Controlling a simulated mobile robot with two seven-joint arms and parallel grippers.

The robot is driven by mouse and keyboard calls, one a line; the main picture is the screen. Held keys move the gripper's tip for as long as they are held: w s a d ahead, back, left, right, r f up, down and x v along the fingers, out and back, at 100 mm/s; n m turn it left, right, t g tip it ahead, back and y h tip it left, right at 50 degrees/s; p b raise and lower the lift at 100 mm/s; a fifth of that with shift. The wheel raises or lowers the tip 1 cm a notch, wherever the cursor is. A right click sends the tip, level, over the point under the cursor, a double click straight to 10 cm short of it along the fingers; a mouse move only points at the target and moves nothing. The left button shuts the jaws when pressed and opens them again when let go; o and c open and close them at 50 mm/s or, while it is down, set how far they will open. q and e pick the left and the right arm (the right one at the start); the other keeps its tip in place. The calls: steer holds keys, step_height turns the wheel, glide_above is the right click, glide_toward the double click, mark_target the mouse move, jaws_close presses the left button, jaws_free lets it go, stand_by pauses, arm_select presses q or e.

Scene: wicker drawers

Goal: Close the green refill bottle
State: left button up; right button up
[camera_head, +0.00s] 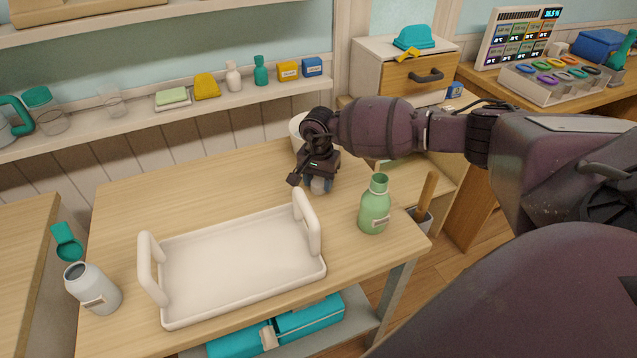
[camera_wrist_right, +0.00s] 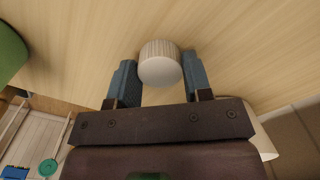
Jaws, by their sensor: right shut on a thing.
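The green refill bottle (camera_head: 374,208) stands upright on the wooden table near its right end, its mouth open with no cap on it. Part of a green rounded thing, which looks like this bottle (camera_wrist_right: 10,52), shows at the left edge of the wrist view. My right gripper (camera_head: 318,183) is left of and behind the bottle, pointing down. Its blue fingers (camera_wrist_right: 160,75) are shut on a white ribbed cap (camera_wrist_right: 160,63). The cap (camera_head: 319,187) is low over the table; I cannot tell whether it touches it. My left gripper is not in view.
A white tray (camera_head: 240,268) with two raised handles lies left of the bottle. A white bottle (camera_head: 93,288) with a teal flip lid stands at the table's left. A white pot (camera_head: 297,131) is partly hidden behind my gripper. A grey holder (camera_head: 420,219) with a wooden handle is beside the bottle.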

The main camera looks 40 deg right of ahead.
mark_target(318, 183)
step_height(318, 183, up, 20)
steer(key=p, duration=0.1)
steer(key=shift+p, duration=0.3)
steer(key=shift+a, duration=0.1)
stand_by(0.3)
steer(key=s+a+f+n, duration=0.3)
steer(key=s+a+n, duration=0.3)
steer(key=a, duration=0.2)
steer(key=s+a+f+n, duration=0.3)
steer(key=s+a+n, duration=0.2)
steer(key=s+a, duration=0.2)
steer(key=shift+a+n, duration=0.4)
steer(key=shift+a, duration=0.6)
steer(key=shift+s+f, duration=0.1)
